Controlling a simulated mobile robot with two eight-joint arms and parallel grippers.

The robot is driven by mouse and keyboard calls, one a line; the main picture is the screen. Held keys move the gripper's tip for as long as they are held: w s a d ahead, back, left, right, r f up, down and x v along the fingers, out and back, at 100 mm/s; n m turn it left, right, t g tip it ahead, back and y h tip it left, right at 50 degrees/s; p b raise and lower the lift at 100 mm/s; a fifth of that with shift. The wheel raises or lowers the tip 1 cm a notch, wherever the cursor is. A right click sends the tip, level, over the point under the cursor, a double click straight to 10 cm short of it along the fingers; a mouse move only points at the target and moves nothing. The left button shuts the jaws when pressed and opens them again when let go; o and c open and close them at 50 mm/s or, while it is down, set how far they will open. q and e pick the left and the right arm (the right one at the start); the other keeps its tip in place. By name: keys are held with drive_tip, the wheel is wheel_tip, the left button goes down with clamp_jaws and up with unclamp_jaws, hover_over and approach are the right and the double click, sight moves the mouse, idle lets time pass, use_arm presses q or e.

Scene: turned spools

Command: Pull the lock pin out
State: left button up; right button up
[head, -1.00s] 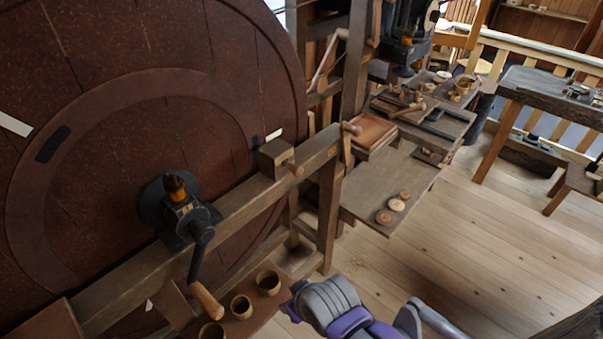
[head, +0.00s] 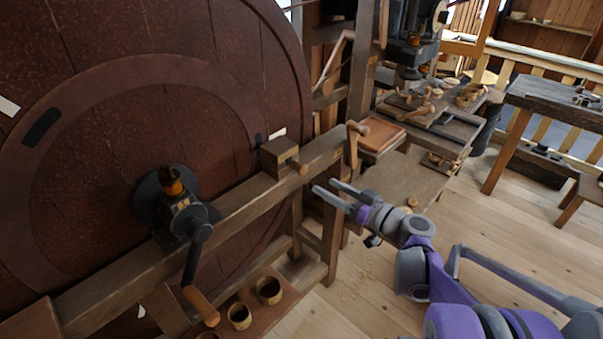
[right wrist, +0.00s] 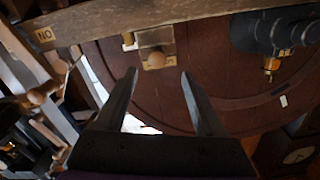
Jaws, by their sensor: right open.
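The lock pin (head: 301,168) shows as a light wooden knob sticking out of a square wooden block (head: 279,153) on the beam beside the big wheel. In the right wrist view the round knob (right wrist: 155,59) shows end-on in front of its block. My right gripper (head: 325,186) is open and empty, a little below and to the right of the knob, apart from it. In the right wrist view the knob lies nearly between the two fingertips (right wrist: 159,72), beyond them. The pin's shaft inside the block is hidden. My left gripper is not in view.
The wooden beam (head: 250,201) runs along the dark red wheel (head: 90,90). A black crank with a wooden handle (head: 201,305) hangs at left. Another wooden peg (head: 358,128) is at the beam's far end. Wooden cups (head: 268,290) stand on a low shelf. Floor at right is open.

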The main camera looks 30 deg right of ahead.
sight(305, 171)
drive_tip(key=x, duration=1)
drive_tip(key=shift+w+d+r+p, duration=0.25)
drive_tip(key=shift+w+p, duration=0.1)
drive_tip(key=shift+w, duration=0.1)
clamp_jaws()
idle(0.9)
